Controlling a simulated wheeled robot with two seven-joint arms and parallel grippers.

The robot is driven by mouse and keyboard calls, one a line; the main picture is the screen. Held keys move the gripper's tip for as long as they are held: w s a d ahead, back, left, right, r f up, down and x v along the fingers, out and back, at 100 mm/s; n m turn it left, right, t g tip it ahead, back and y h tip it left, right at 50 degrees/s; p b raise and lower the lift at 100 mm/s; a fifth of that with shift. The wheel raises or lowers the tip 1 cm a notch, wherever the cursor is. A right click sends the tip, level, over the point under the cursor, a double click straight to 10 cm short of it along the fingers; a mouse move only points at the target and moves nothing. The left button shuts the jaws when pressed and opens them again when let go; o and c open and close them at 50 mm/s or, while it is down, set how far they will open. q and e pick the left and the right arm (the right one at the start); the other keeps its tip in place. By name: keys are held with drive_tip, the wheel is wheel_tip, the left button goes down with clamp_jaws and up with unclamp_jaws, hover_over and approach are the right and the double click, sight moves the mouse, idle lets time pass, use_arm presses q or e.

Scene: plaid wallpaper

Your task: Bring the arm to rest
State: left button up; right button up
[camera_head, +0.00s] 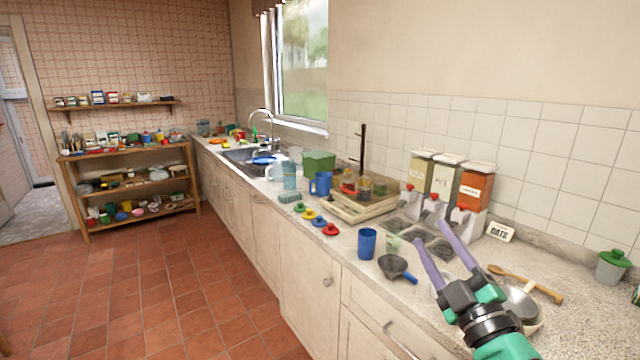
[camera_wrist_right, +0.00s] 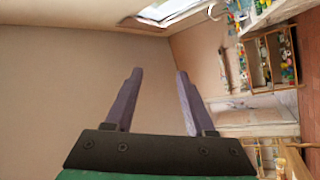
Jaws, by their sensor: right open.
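My right gripper (camera_head: 438,252) reaches in from the lower right in the head view. Its two purple fingers are spread apart with nothing between them, and it hangs over the near part of the counter (camera_head: 345,285). In the right wrist view the fingers of my right gripper (camera_wrist_right: 158,95) are also apart and empty, with bare wall and, at the right, shelves behind them. A metal pan (camera_head: 522,303) is partly hidden behind the gripper. My left gripper is in neither view.
Three dispensers (camera_head: 440,180) stand against the tiles. A wooden spoon (camera_head: 530,284) and a green-lidded jar (camera_head: 611,266) lie to the right. Open tiled floor (camera_head: 170,290) is at the left.

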drive_tip(key=s+d+f+m+g+h, duration=0.2)
drive_tip(key=d+f+m+g, duration=0.1)
drive_tip(key=f, duration=0.4)
drive_tip(key=s+d+f+m+g+h, duration=0.1)
drive_tip(key=d+f+m+g+h, duration=0.2)
drive_tip(key=f, duration=0.4)
drive_tip(key=s+d+f+m+g+h, duration=0.2)
drive_tip(key=f+m+g, duration=0.15)
drive_tip(key=f, duration=0.45)
drive_tip(key=s+a+f+m+g+y, duration=0.2)
drive_tip(key=s+a+f+g, duration=0.2)
drive_tip(key=s+f+g, duration=0.75)
drive_tip(key=s+f+t, duration=0.1)
drive_tip(key=s+f, duration=0.2)
drive_tip(key=f, duration=1)
drive_tip(key=s+f+t, duration=0.1)
drive_tip(key=s+f, duration=0.2)
drive_tip(key=f, duration=0.9)
drive_tip(key=s+d+f+g, duration=0.1)
drive_tip(key=s+d+f, duration=0.1)
drive_tip(key=s+f, duration=1.3)
drive_tip(key=shift+s+f+g, duration=0.15)
drive_tip(key=shift+s+g, duration=0.15)
drive_tip(key=shift+s, duration=0.9)
